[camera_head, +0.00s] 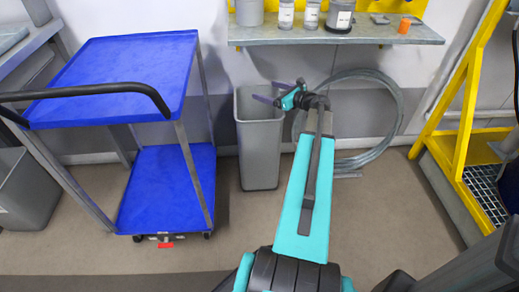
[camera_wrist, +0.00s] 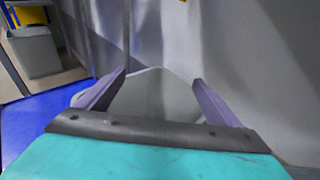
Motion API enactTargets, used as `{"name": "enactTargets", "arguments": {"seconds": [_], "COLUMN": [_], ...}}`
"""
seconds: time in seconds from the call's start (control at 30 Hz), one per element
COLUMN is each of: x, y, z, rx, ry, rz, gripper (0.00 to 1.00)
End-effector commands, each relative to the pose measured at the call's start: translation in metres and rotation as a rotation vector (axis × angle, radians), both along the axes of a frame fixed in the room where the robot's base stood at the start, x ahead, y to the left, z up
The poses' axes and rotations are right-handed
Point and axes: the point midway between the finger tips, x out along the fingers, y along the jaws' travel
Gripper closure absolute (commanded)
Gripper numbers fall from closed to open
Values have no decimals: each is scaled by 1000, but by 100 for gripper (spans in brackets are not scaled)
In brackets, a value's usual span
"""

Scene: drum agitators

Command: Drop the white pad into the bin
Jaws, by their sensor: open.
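A tall grey bin (camera_head: 260,155) stands on the floor against the wall, right of the blue cart. My gripper (camera_head: 274,92) is over the bin's top opening, with its two purple fingers spread apart. In the wrist view, my gripper (camera_wrist: 159,77) is open and nothing shows between its fingers except the pale inside of the bin (camera_wrist: 160,95). The bin's bottom is hidden in both views. I cannot see the white pad in either view.
A blue two-shelf cart (camera_head: 125,75) stands close on the left. A shelf (camera_head: 330,36) with several jars hangs above and behind the bin. A coiled hose (camera_head: 395,100) leans on the wall at the right. Yellow steps (camera_head: 455,140) stand far right. Floor between is clear.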

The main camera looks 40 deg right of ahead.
Motion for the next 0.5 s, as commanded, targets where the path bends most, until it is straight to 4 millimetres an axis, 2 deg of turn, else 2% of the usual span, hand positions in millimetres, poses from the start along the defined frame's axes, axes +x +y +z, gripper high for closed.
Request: {"name": "enactTargets", "arguments": {"seconds": [0.17,0.5], "x": [-18,-70], "y": [0,-4], "z": [5,16], "rx": [1,-1], "ry": [0,0], "rz": [0,-3], "gripper": [13,13]}}
